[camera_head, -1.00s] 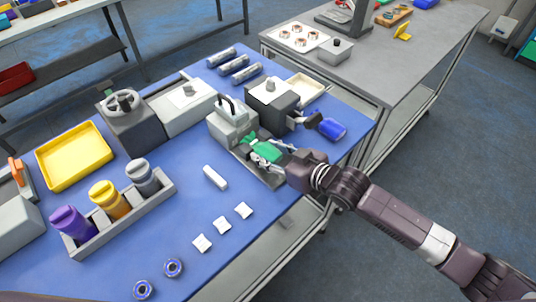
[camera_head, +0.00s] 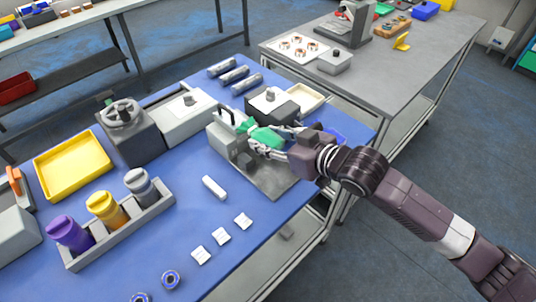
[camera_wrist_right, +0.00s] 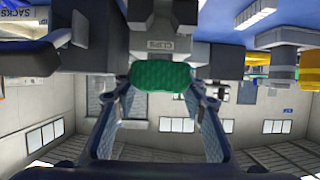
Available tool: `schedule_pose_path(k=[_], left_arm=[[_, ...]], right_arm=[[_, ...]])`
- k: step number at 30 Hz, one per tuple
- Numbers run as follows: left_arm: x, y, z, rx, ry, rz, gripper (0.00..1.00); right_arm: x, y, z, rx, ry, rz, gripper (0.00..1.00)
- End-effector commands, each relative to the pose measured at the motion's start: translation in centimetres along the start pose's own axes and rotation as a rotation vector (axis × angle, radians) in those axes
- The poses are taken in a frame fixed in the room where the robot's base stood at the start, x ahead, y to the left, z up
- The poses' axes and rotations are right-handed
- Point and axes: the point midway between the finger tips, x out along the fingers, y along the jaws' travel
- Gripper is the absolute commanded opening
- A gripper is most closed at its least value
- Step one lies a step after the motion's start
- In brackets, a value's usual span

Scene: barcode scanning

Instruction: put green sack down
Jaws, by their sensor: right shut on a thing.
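The green sack (camera_head: 266,138) is held in my right gripper (camera_head: 276,143), beside the grey machine with a black handle (camera_head: 226,135). It also shows in the right wrist view (camera_wrist_right: 161,77) between the two fingers (camera_wrist_right: 160,90). The gripper is shut on it. The sack is above the metal plate (camera_head: 270,178) in front of the machine; whether it touches anything is hidden. My left gripper is not in view.
A rack with purple, yellow and grey bottles (camera_head: 120,222) stands at the left, near a yellow tray (camera_head: 72,165). A white bar (camera_head: 214,187) and several white packets (camera_head: 222,236) lie on the blue table (camera_head: 180,205). A dark box (camera_head: 272,103) stands behind the gripper.

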Motion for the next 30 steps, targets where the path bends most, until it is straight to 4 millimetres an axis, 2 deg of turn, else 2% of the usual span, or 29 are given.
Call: schedule_pose_path(k=[1, 3, 9, 15, 23, 26, 30], left_arm=[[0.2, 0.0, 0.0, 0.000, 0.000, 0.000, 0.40], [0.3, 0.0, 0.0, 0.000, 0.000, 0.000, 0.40], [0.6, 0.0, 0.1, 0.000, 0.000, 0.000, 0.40], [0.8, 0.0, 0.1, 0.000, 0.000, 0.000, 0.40], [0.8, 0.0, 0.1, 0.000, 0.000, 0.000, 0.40], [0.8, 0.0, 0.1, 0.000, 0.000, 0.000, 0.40], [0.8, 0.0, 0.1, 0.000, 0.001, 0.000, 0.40]], right_arm=[[-0.5, 0.0, -1.4, -0.004, 0.008, 0.000, 0.05], [-1.2, 0.0, -3.1, -0.004, 0.008, 0.001, 0.05], [-2.8, 0.0, -7.0, -0.002, 0.006, 0.000, 0.05], [-3.8, 0.0, -9.3, -0.001, 0.004, 0.000, 0.05], [-4.2, 0.1, -9.8, 0.001, 0.000, -0.003, 0.05], [-4.6, 0.3, -9.0, 0.001, -0.002, -0.008, 0.05], [-5.7, 0.7, -7.0, -0.002, -0.004, -0.024, 0.05]])
